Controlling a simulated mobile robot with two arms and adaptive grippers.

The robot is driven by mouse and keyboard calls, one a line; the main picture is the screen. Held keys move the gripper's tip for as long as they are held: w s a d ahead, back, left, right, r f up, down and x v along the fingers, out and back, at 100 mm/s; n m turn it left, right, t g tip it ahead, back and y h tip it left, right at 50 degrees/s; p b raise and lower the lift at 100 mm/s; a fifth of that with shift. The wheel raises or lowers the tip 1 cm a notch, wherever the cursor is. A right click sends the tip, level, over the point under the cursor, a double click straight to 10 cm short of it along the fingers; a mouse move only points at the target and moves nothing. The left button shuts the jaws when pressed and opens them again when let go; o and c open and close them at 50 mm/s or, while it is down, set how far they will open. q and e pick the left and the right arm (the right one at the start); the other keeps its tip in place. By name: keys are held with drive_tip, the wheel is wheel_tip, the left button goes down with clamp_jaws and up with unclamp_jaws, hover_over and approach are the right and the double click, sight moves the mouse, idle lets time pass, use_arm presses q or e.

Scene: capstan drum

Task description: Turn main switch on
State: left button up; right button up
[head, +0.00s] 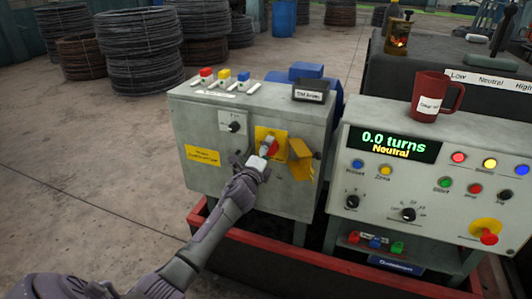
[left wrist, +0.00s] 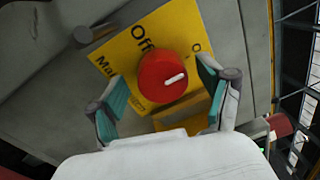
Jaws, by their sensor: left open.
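The main switch is a red knob (head: 269,146) on a yellow plate (head: 264,132) on the front of a grey cabinet (head: 206,122). In the left wrist view the red knob (left wrist: 160,68) carries a white mark, and the yellow plate (left wrist: 116,58) reads "Off" above it. My left gripper (head: 259,158) is open at the knob. Its two teal-padded fingers stand on either side of the knob, with gaps visible; I cannot tell whether either touches it. My gripper partly hides the knob in the head view. My right gripper is not in view.
A yellow flap (head: 301,160) stands out just right of the switch. A small black knob (head: 234,127) is to its left. A control panel (head: 350,180) reading "0.0 turns Neutral" stands on the right, with a dark red mug (head: 427,95) on top. A red rail (head: 275,252) runs below.

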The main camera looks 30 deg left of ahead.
use_arm(q)
drive_tip(key=v, duration=1.2)
drive_tip(key=shift+f, duration=0.1)
drive_tip(key=s+d+f+n+g+h, duration=0.1)
drive_tip(key=s+d+f+n+g, duration=0.3)
drive_tip(key=f, duration=0.9)
drive_tip(key=s+f+n+g, duration=0.15)
drive_tip(key=s+f, duration=0.45)
drive_tip(key=f, duration=0.7)
drive_tip(key=s+d+f+n+g+h, duration=0.1)
drive_tip(key=s+d+f+n+g, duration=0.25)
drive_tip(key=f, duration=0.95)
drive_tip(key=s+d+f+n+g, duration=0.2)
drive_tip(key=s+f, duration=0.4)
drive_tip(key=s, duration=0.6)
drive_tip(key=s+d+f+n+g+h, duration=0.1)
drive_tip(key=s+d+f+n+g, duration=0.1)
drive_tip(key=s+f, duration=0.4)
drive_tip(key=s+d+f+n+g+h, duration=0.1)
drive_tip(key=s+d+f+g, duration=0.3)
drive_tip(key=s, duration=1.3)
wheel_tip(320, 180, down, 3)
drive_tip(key=shift+s+d+r+n, duration=0.2)
drive_tip(key=shift+s+d+n, duration=0.15)
drive_tip(key=shift+d+n, duration=0.4)
